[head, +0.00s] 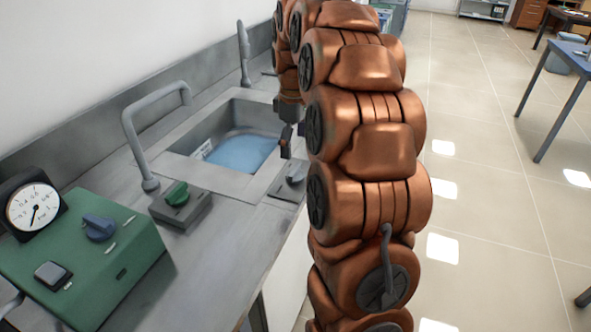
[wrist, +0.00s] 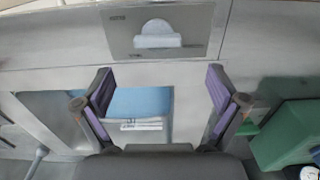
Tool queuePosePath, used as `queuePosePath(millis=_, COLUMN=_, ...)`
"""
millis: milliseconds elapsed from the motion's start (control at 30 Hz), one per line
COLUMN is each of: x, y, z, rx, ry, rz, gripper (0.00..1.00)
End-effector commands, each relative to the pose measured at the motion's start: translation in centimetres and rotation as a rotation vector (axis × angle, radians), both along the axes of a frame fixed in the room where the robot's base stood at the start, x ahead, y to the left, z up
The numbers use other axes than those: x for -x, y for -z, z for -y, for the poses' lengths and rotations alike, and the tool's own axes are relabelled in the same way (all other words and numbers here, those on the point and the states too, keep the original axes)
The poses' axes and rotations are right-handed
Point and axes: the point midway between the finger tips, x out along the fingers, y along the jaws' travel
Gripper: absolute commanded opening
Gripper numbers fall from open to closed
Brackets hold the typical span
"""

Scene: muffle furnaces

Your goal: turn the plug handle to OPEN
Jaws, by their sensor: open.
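A light grey handle (wrist: 158,36) sits on a grey plate (wrist: 200,45) beyond my fingers in the wrist view. Its flat edge lies crosswise there. Small marks on the plate are too small to read. In the head view the plate with its grey handle (head: 296,174) is at the sink's front edge, partly behind my arm. I take this for the plug handle. My gripper (wrist: 160,78) is open and empty, its purple-padded fingers wide apart, with the handle past the tips and between their lines. In the head view my gripper (head: 286,142) is over the sink's near right side.
The sink (head: 184,146) holds blue water (head: 243,152). A tall grey tap (head: 126,125) and a block with a green knob (head: 177,193) stand beside it. A green box (head: 75,262) with a blue knob and gauge is at the near left.

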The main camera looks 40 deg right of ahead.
Motion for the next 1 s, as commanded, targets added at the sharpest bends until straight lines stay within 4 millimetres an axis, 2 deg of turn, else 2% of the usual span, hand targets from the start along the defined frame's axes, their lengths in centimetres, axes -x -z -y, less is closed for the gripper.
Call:
queuePosePath(millis=267, x=-0.1, y=1.9, z=0.4, rx=0.003, ry=-0.003, rz=0.002, gripper=0.96)
queuePosePath(millis=500, x=0.0, y=5.1, z=0.3, rx=0.002, ry=-0.003, rz=-0.001, gripper=0.96)
queuePosePath(millis=700, x=-0.1, y=7.2, z=0.3, rx=0.001, ry=-0.003, rz=0.001, gripper=0.96)
queuePosePath(millis=1000, x=-0.1, y=7.8, z=0.3, rx=0.002, ry=-0.003, rz=0.002, gripper=0.96)
